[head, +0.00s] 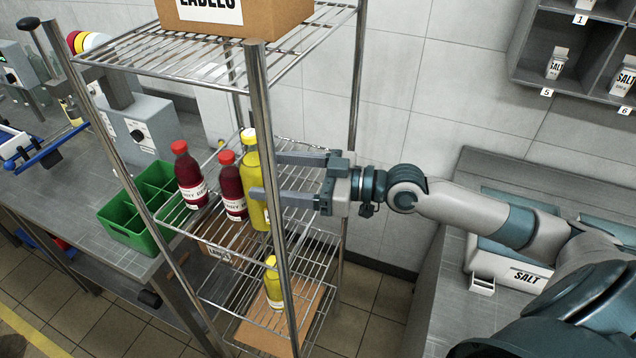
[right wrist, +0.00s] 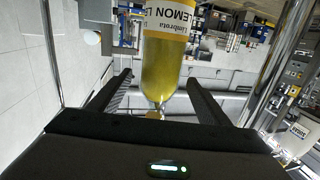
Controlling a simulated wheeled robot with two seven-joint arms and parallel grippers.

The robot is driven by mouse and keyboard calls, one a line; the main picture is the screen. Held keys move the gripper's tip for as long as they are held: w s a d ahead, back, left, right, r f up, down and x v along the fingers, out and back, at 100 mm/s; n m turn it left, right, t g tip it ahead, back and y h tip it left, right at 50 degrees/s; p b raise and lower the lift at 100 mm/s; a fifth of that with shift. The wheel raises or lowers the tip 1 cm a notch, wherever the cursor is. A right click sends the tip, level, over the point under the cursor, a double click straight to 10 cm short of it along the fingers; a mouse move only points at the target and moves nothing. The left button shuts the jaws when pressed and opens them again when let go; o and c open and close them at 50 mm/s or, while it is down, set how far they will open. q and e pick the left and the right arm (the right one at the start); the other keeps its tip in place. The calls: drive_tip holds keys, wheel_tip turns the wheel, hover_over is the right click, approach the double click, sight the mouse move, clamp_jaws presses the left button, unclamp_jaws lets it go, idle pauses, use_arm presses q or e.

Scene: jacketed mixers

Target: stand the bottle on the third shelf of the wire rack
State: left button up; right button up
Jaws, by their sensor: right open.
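The wire rack (head: 357,75) stands in the middle of the head view. A yellow lemon bottle (head: 257,183) with a yellow cap stands upright on the rack's middle visible shelf, beside two red bottles (head: 188,172) (head: 232,188). My right gripper (head: 268,176) is open and level with this yellow bottle, its fingertips close to it. In the right wrist view the lemon bottle (right wrist: 165,75) appears upside down, between or just beyond the spread fingers; contact cannot be told. Another yellow bottle (head: 273,285) stands on a lower shelf. My left gripper is out of view.
A rack post (head: 262,110) stands in front of the bottles. A labels box (head: 235,15) sits on the upper shelf, and cardboard boxes (head: 275,325) are lower down. A green crate (head: 128,232) is on the left bench. A salt box (head: 515,272) is on the right counter.

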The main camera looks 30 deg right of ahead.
drive_tip(key=b+v, duration=0.7)
drive_tip(key=v, duration=0.1)
idle(0.5)
drive_tip(key=shift+s+d, duration=0.2)
drive_tip(key=shift+s+f, duration=0.1)
idle(0.7)
